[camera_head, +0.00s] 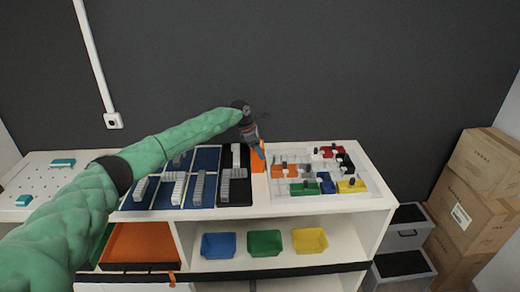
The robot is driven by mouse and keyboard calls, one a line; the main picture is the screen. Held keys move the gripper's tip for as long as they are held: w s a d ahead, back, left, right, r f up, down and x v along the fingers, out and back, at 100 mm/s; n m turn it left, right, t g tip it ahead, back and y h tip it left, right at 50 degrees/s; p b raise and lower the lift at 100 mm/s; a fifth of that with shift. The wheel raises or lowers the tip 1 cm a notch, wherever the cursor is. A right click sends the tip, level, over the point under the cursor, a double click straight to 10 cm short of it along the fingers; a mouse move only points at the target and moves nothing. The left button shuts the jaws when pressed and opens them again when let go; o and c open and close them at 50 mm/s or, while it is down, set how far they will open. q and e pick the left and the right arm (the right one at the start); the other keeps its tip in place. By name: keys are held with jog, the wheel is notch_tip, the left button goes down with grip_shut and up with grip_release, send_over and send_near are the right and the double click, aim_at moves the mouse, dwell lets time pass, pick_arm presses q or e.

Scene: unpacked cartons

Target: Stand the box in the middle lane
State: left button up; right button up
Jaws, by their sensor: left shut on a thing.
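My left gripper (258,147) hangs above the back of the white table, near the right edge of a black lane (232,196). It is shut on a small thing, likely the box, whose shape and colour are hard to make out. Left of the black lane are blue lanes (205,160). Grey boxes stand or lie in the lanes, one pale box (236,155) upright at the back of the black lane. My right gripper is out of view.
The white board (300,152) at the right holds coloured blocks. Blue (218,246), green (265,243) and yellow (310,241) bins sit on the shelf below. A pegboard (30,178) stands at the left, brown cartons (470,220) at the far right. My green left arm crosses the left side.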

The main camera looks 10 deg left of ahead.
pick_arm(q)
jog(key=o, duration=1.1)
